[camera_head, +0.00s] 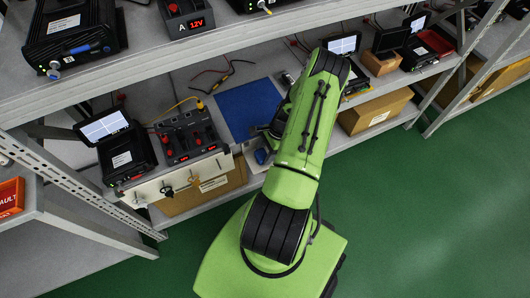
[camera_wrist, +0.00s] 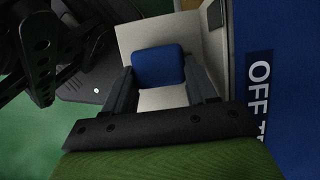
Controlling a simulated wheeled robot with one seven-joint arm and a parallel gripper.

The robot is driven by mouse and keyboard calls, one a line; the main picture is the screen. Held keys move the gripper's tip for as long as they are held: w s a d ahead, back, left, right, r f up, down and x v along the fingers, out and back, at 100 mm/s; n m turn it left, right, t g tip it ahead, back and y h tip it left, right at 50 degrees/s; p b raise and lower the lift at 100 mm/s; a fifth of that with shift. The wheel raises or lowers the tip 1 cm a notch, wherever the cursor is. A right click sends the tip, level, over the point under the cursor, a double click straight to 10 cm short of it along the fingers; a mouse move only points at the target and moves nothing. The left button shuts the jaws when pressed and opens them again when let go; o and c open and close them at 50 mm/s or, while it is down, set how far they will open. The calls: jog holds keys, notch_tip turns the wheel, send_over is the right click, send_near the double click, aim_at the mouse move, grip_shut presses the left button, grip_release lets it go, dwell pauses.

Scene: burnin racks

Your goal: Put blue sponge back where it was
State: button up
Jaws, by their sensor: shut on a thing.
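The blue sponge (camera_wrist: 158,67) sits between the two dark fingers of my gripper (camera_wrist: 159,73) in the wrist view, and the gripper is shut on it. The sponge is over or inside a pale open-topped bin (camera_wrist: 127,38); I cannot tell whether it touches the bottom. My fingers are mostly hidden there by the green arm.
A blue mat (camera_head: 240,108) lies on the shelf just behind; it shows at the right in the wrist view (camera_wrist: 280,25), with a label. A power supply (camera_head: 188,135) and a screen unit (camera_head: 119,145) stand left. A cardboard box (camera_head: 375,110) is on the lower shelf, right.

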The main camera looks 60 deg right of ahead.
jog(key=shift+f, duration=0.1)
jog(key=o, duration=0.7)
jog(key=shift+c, duration=0.2)
jog(key=p+v, duration=0.2)
jog(key=v, duration=1)
jog(key=shift+p, duration=0.35)
jog(key=shift+a, duration=0.1)
